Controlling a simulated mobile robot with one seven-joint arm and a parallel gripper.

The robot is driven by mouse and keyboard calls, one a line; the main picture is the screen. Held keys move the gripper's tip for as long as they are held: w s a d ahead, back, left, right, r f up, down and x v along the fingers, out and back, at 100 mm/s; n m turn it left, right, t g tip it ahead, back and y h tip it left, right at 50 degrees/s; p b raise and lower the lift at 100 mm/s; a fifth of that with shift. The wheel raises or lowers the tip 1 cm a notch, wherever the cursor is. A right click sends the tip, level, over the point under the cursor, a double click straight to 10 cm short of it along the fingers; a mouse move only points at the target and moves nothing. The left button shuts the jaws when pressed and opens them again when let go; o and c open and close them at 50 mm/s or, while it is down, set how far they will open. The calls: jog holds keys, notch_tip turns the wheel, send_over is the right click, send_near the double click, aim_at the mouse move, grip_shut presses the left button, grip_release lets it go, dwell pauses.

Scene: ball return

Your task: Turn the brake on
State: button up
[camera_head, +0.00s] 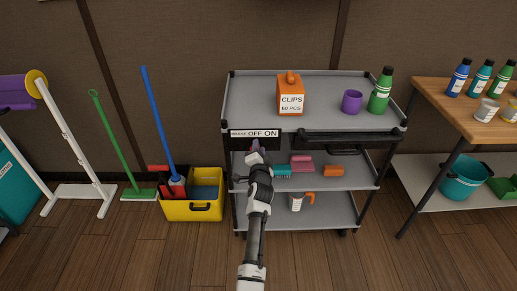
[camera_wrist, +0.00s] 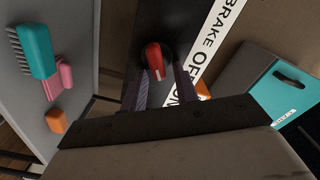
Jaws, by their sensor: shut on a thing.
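A grey utility cart (camera_head: 335,92) stands in front of me. On its front edge is a white label strip (camera_head: 254,133) reading BRAKE OFF ON, which also shows in the wrist view (camera_wrist: 216,38). A red brake knob (camera_wrist: 153,57) with a small white mark sits on the dark panel beside the label. My gripper (camera_head: 257,146) is at the cart front just below the label. In the wrist view its two fingers (camera_wrist: 161,72) are on either side of the knob, shut on it. The knob is hidden in the head view. I cannot tell which setting its mark points to.
On the cart are an orange clips box (camera_head: 290,97), purple cup (camera_head: 351,102) and green bottle (camera_head: 380,91). Brushes (camera_head: 302,163) lie on the middle shelf. A yellow mop bucket (camera_head: 192,209) stands close left; a wooden table (camera_head: 450,95) is right. The floor in front is clear.

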jog(key=shift+m, duration=0.3)
jog(key=o, duration=0.6)
jog(key=shift+s, duration=0.1)
jog(key=s, duration=1.3)
jog(key=shift+s, duration=0.3)
